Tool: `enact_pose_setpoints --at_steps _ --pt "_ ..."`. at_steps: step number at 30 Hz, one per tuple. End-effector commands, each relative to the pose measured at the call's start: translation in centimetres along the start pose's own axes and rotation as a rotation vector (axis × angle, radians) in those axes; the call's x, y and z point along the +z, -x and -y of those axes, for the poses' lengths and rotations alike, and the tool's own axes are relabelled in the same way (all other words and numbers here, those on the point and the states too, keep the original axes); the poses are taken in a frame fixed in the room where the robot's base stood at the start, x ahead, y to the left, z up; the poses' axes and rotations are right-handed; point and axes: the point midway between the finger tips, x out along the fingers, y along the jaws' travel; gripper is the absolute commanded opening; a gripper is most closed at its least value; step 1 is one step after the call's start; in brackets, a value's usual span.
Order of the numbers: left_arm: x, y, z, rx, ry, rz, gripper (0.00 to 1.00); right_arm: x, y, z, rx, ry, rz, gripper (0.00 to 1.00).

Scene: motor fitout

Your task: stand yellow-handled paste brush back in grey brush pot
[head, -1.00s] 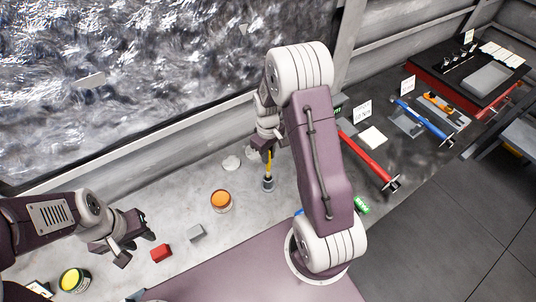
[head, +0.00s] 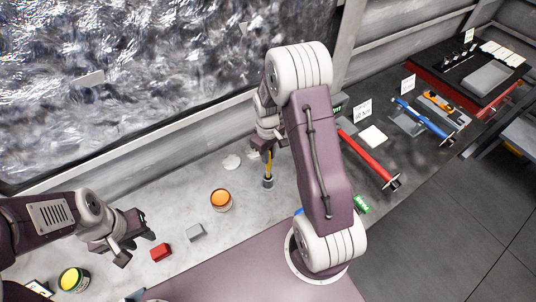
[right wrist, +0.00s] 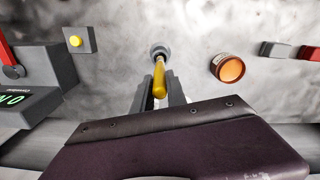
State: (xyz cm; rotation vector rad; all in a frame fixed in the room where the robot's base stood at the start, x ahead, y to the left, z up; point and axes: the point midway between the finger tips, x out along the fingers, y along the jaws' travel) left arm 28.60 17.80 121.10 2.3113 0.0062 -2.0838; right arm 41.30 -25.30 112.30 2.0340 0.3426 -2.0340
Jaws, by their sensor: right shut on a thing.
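The yellow-handled paste brush (right wrist: 159,80) is held upright between the fingers of my right gripper (right wrist: 160,92), which is shut on its handle. In the head view the yellow handle (head: 268,162) shows below the right gripper. The grey brush pot (head: 268,183) stands on the bench directly below the brush; it also shows in the right wrist view (right wrist: 160,50). The brush's lower end meets the pot's mouth, but I cannot tell how deep it sits. The bristles are hidden. My left gripper (head: 132,243) is open and empty over the bench at the left.
An orange-topped tub (head: 221,200) stands left of the pot. A grey block (head: 195,232) and a red block (head: 160,252) lie nearer my left gripper. A yellow-topped tin (head: 73,279) is at the lower left. A red-handled tool (head: 365,155) lies to the right.

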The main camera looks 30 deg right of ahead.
Motion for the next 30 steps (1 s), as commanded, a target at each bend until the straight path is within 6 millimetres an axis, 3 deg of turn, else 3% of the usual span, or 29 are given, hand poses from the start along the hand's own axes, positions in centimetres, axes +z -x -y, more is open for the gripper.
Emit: enact_pose_setpoints --at_steps 30 --pt "0.2 -1.6 0.0 0.0 0.0 0.0 0.36 0.0 -2.1 0.0 0.0 0.0 0.001 0.0"
